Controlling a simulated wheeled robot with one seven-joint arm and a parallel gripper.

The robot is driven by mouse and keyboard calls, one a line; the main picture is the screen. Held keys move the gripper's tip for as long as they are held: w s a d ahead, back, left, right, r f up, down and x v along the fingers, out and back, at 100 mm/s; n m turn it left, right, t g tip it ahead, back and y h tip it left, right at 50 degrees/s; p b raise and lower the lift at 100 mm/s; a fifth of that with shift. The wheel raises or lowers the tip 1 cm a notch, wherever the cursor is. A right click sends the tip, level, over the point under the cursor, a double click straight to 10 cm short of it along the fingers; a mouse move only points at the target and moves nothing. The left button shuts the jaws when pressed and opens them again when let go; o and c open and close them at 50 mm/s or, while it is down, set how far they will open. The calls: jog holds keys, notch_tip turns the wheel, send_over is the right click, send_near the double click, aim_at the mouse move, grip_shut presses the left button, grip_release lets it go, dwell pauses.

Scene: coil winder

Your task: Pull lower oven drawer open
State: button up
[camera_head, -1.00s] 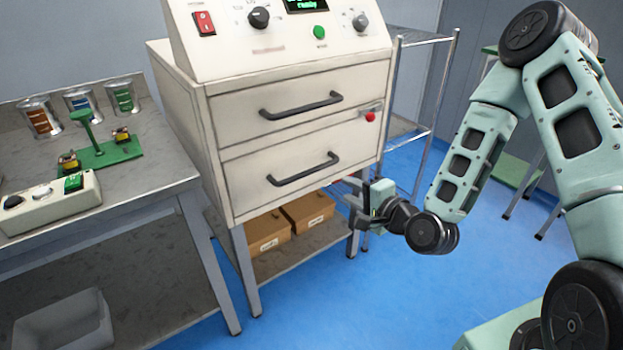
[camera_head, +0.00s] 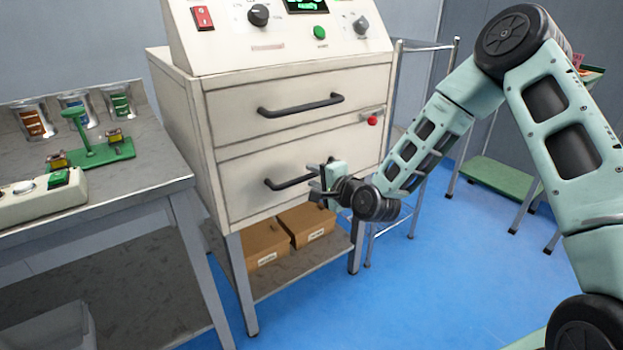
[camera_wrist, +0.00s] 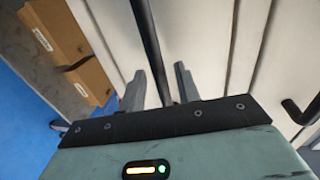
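The lower oven drawer (camera_head: 245,185) is a cream front on the oven cabinet, closed and flush with the body. Its dark bar handle (camera_head: 285,183) runs across it, and my gripper hides the right end. My gripper (camera_head: 316,186) is at that right end, in front of the drawer. In the wrist view, my gripper (camera_wrist: 160,88) has its two fingers apart, with the lower handle (camera_wrist: 150,45) running between them. There is a gap on each side of the bar, so it does not look clamped.
The upper drawer (camera_head: 235,110) with its own handle (camera_head: 300,105) is closed above. A red button (camera_head: 372,121) sits at the right of the cabinet. Cardboard boxes (camera_head: 262,243) stand on the shelf below. A workbench (camera_head: 150,170) is on the left. Blue floor in front is clear.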

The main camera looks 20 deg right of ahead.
jog(key=shift+x, duration=0.9)
jog(key=shift+c, duration=0.3)
